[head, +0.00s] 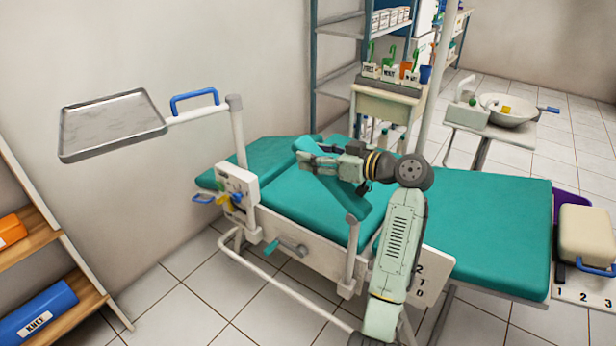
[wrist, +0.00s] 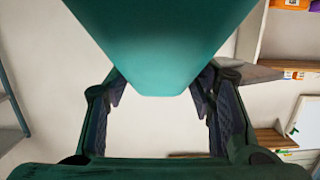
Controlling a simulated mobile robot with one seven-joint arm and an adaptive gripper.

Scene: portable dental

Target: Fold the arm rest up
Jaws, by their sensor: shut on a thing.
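The arm rest (head: 343,194) is a narrow teal pad on a pale post at the near side of the dental chair (head: 460,215). It stands tilted, with its upper end toward the back left, above the chair's seat. My gripper (head: 308,160) is shut on the pad near its upper end, and the fingers partly cover it. In the wrist view, the teal pad (wrist: 160,45) fills the top middle and its end reaches between the two fingers (wrist: 160,98) of my gripper.
A metal tray (head: 112,125) on an arm with a blue handle (head: 194,98) stands at the left. Wooden shelves (head: 45,240) are at the lower left. A small cabinet (head: 385,105) and a basin stand (head: 495,125) are behind the chair. A beige case (head: 588,235) is at the right.

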